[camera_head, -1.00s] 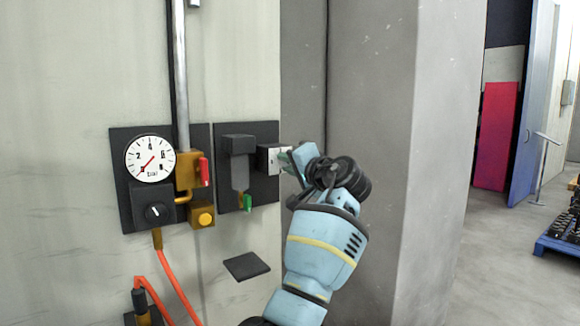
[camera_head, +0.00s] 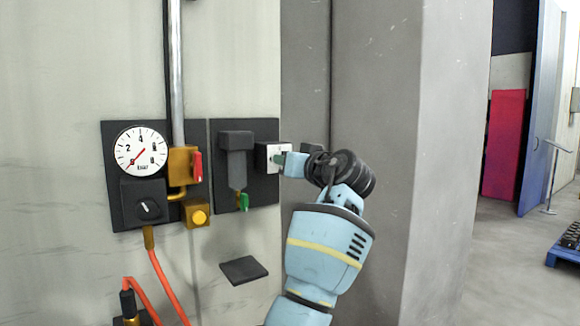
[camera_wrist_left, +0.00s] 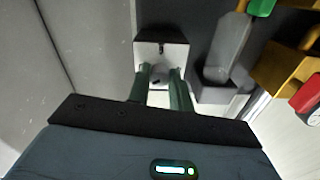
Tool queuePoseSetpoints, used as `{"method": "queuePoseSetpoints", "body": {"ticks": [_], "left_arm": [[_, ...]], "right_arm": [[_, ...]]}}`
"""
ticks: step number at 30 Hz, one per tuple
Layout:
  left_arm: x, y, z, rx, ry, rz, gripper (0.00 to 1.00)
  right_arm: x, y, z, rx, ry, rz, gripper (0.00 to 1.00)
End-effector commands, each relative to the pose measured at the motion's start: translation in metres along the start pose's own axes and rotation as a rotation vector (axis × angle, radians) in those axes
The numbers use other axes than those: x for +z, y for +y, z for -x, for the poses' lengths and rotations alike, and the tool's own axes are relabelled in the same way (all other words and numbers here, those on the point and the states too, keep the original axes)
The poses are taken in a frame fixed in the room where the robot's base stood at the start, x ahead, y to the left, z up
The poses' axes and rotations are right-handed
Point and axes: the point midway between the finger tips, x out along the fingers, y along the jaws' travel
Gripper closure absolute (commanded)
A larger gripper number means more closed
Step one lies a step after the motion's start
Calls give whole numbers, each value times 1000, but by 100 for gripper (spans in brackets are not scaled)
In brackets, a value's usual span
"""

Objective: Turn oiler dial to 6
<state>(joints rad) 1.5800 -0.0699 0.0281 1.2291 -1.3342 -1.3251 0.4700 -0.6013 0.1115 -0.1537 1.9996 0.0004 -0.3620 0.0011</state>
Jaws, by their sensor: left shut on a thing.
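The oiler dial sits on a small dark box with a white face (camera_head: 274,149), at the right end of the dark panel. My left gripper (camera_head: 281,159) is at this white face, shut on the dial. In the left wrist view, the white face (camera_wrist_left: 161,49) has a dark mark near its middle, and the two green fingers (camera_wrist_left: 161,80) stand on either side of the small dial knob (camera_wrist_left: 157,73). The numbers on the face are too small or hidden to read. The grey oiler body (camera_head: 237,165) with a green valve (camera_head: 243,202) hangs just left of the box. My right gripper is out of view.
Left of the oiler are a round gauge (camera_head: 140,151), a black knob (camera_head: 149,209), a red lever (camera_head: 197,166) and a yellow button (camera_head: 199,217). A dark ledge (camera_head: 243,269) sits below. A grey pillar (camera_head: 372,100) stands to the right.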

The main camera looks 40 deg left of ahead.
Motion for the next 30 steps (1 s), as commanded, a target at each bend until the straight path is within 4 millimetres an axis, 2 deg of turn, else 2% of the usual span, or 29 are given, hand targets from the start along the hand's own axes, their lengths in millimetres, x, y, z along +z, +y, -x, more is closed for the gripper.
{"method": "queuePoseSetpoints", "body": {"ticks": [30], "left_arm": [[0, 0, 0, 1, 3, 964, 100]], "right_arm": [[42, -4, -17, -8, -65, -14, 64]]}}
